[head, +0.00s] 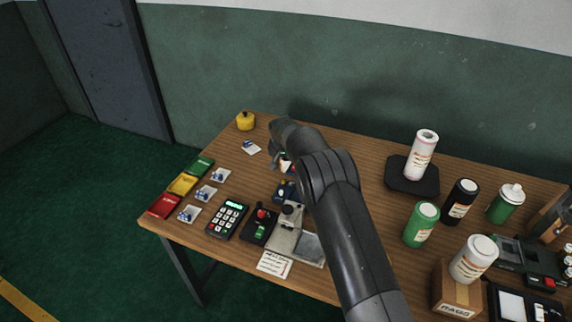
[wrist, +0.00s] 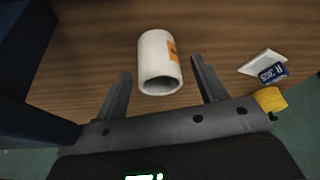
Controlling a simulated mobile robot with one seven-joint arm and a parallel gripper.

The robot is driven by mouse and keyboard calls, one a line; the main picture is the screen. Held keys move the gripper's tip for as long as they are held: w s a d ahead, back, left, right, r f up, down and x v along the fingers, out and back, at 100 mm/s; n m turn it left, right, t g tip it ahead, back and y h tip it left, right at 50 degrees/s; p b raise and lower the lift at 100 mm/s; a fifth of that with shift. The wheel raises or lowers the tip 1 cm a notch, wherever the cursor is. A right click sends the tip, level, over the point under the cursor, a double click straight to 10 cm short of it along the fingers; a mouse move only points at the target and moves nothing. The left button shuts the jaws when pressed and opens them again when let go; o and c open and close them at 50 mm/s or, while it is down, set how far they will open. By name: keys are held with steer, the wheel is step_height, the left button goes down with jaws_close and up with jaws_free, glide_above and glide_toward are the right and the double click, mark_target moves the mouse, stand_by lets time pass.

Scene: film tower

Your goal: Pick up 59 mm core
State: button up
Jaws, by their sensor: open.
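The core is a short white hollow cylinder (wrist: 158,52) with an orange label, lying on the wooden table in the wrist view. Its open end faces my gripper. My gripper (wrist: 161,66) is open, with one finger to the left and one to the right of the core's near end. The fingers look apart from it, and I cannot tell their height over the table. In the head view my arm hides most of the spot under the gripper.
A yellow object (head: 245,121) and a small card (head: 251,148) lie near the gripper. A keypad (head: 227,220) and a joystick box (head: 260,226) stand in front. A white roll (head: 422,154) stands on a black plate (head: 398,181) to the right, beside several cans.

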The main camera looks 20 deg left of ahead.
steer(key=shift+w+a+f, duration=0.1)
steer(key=shift+w+f, duration=0.15)
steer(key=shift+f, duration=0.4)
steer(key=c, duration=1.1)
